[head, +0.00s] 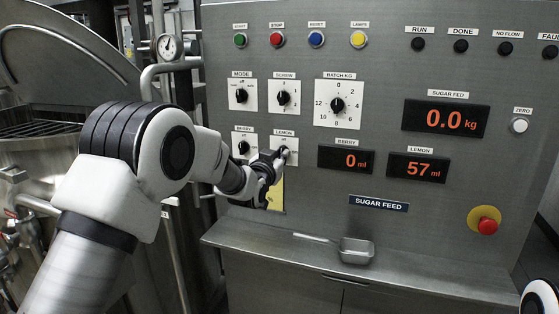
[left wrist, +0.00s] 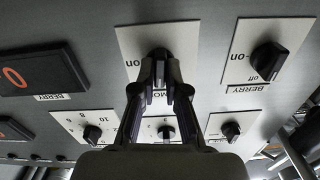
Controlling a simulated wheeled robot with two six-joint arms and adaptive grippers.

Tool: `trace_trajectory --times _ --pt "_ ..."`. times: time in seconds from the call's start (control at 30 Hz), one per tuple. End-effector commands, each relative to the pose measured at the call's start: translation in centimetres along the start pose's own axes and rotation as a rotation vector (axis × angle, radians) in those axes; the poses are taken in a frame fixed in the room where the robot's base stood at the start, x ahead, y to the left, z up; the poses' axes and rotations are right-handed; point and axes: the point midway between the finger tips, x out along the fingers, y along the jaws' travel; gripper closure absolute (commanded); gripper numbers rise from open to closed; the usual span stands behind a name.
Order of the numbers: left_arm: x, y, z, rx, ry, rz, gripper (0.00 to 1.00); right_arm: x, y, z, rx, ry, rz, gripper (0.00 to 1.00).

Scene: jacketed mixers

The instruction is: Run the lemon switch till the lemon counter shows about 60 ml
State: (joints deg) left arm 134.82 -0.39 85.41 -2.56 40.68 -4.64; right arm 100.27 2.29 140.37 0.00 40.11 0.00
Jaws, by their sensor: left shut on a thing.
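The lemon switch (head: 290,141) is on the grey panel in the head view, its knob mostly hidden by my left gripper (head: 281,157). In the left wrist view, my left gripper (left wrist: 160,72) is shut on the dark knob of the lemon switch (left wrist: 160,53). The picture there is upside down, with "on" readable beside the knob and the label partly hidden by the fingers. The exact turn of the knob is hard to tell. The lemon counter (head: 418,168) reads 57 ml in orange. My right gripper is not in view.
The berry switch (head: 242,148) sits close beside the lemon switch; it also shows in the left wrist view (left wrist: 267,60). The berry counter (head: 345,160) reads 0 ml. A red emergency button (head: 486,222) is at lower right. A metal scoop (head: 356,250) lies on the ledge below.

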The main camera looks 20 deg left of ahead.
Motion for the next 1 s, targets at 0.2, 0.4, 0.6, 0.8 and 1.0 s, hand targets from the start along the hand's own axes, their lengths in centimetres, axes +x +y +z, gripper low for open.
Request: trace_trajectory --times 0.2,0.4,0.6,0.8,1.0 --pt "-0.02 0.05 0.28 -0.094 -0.004 0.001 1.0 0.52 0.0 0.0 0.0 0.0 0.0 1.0" --pt "-0.02 0.05 0.26 -0.131 -0.005 0.001 1.0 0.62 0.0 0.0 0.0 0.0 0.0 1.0" --pt "-0.03 0.05 0.26 -0.136 -0.006 0.001 1.0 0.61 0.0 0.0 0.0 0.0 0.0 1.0" --pt "-0.03 0.05 0.28 -0.136 -0.006 0.0 1.0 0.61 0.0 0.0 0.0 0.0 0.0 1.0" --pt "-0.02 0.04 0.19 -0.135 -0.004 0.0 0.62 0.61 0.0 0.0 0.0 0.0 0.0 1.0"
